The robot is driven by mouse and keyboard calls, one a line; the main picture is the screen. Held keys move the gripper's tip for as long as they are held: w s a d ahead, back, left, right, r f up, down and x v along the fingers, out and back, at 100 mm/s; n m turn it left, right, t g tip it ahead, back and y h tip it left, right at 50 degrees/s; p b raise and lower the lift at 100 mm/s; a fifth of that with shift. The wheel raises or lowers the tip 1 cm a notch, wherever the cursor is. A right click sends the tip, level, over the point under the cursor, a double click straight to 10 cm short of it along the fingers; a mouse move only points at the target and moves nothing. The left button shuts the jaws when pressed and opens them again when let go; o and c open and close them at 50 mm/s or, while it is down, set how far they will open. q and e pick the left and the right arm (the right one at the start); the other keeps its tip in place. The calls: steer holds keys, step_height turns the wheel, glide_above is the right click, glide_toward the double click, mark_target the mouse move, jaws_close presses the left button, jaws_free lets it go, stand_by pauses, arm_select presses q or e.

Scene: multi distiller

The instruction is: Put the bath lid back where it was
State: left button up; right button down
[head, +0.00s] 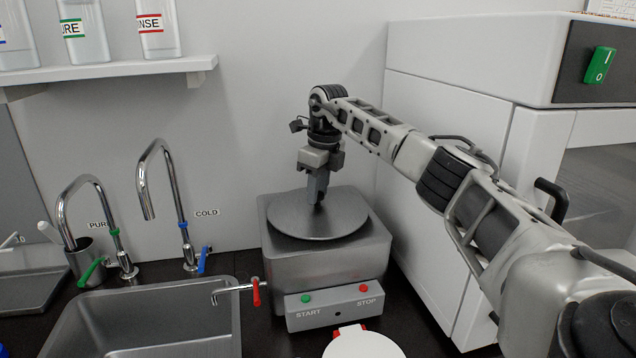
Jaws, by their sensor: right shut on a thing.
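The bath lid (290,222) is a round grey metal disc. It sits flat on top of the square grey bath (320,265), as far as this view shows. My right gripper (317,197) points straight down over the middle of the lid and is shut on it. The lid's handle is hidden between the fingers. The bath's front panel (335,305) has a green START button and a red STOP button. My left gripper is not in view.
A sink (150,315) with two tall taps is at the left. A small red-handled spout (238,290) projects from the bath's left side. A white cabinet (450,150) stands close at the right. A white round lid-like thing (362,343) lies in front. Bottles (158,28) stand on a shelf.

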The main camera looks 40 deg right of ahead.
steer(key=shift+f, duration=0.5)
stand_by(0.4)
steer(key=c, duration=1)
jaws_free()
steer(key=shift+c, duration=0.2)
steer(key=shift+f, duration=0.1)
step_height(320, 180, up, 16)
steer(key=s, duration=0.2)
steer(key=shift+d, duration=0.25)
steer(key=shift+f, duration=0.15)
steer(key=f, duration=0.5)
steer(key=w+f, duration=0.1)
steer(key=f, duration=0.4)
steer(key=w+f, duration=0.1)
steer(key=f, duration=0.4)
steer(key=shift+a+f, duration=0.25)
steer(key=shift+f, duration=0.05)
steer(key=shift+r, duration=0.15)
